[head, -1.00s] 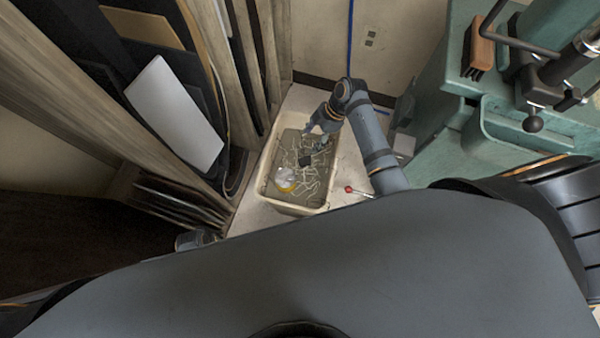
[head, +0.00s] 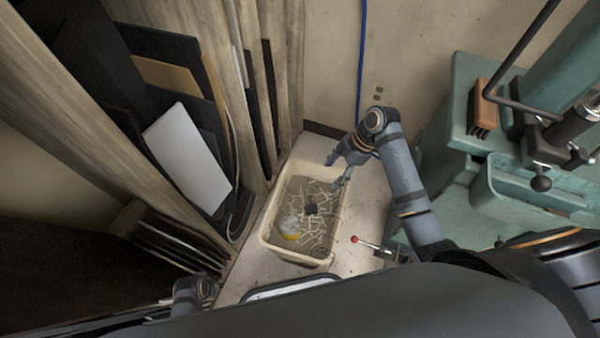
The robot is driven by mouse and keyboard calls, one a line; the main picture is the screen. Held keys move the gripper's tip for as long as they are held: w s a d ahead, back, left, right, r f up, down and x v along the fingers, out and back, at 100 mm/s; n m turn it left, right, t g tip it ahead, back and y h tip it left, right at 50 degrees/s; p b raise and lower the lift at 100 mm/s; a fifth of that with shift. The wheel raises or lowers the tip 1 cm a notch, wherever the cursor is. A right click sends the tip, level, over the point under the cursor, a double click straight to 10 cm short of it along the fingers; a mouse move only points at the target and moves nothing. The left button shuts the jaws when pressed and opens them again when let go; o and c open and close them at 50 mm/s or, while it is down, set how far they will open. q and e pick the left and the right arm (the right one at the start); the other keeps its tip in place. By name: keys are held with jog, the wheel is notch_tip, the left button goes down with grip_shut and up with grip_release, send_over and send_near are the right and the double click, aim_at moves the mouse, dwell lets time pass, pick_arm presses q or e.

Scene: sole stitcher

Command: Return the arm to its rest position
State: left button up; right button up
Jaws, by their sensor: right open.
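My right arm comes in from the lower right and bends at its elbow above the work surface. Its right gripper (head: 343,182) is open and points down by the right rim of a cream tub (head: 262,240). I see nothing between its fingers. A small part of my left arm shows at the lower left, but its gripper is not visible.
The tub holds tangled pale strands, a small black block (head: 311,208) and a white and yellow item (head: 289,228). A red-knobbed lever (head: 356,239) stands right of it. A green machine (head: 465,110) is at right, a wooden rack (head: 225,100) at left.

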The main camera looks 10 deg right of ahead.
jog(key=s+d+r+m+t+h, duration=0.1)
jog(key=s+d+m+t+h, duration=0.15)
jog(key=s+m, duration=0.55)
jog(key=s+d+r+m+t+h, duration=0.1)
jog(key=s+d+m+h, duration=0.2)
jog(key=s+m, duration=0.45)
jog(key=s+d+f+m+g, duration=0.1)
jog(key=s+f, duration=0.1)
jog(key=f, duration=1.3)
jog(key=s+d+f+m+g, duration=0.1)
jog(key=s+f, duration=0.2)
jog(key=f, duration=1.2)
pick_arm(q)
jog(key=s+a+r+p, duration=0.1)
jog(key=s+r+p, duration=0.8)
jog(key=s+p, duration=0.6)
jog(key=p, duration=0.7)
jog(key=shift+a+r, duration=0.2)
jog(key=shift+a, duration=0.2)
pick_arm(e)
jog(key=s+d+r, duration=0.1)
jog(key=s+r, duration=0.9)
jog(key=s, duration=0.4)
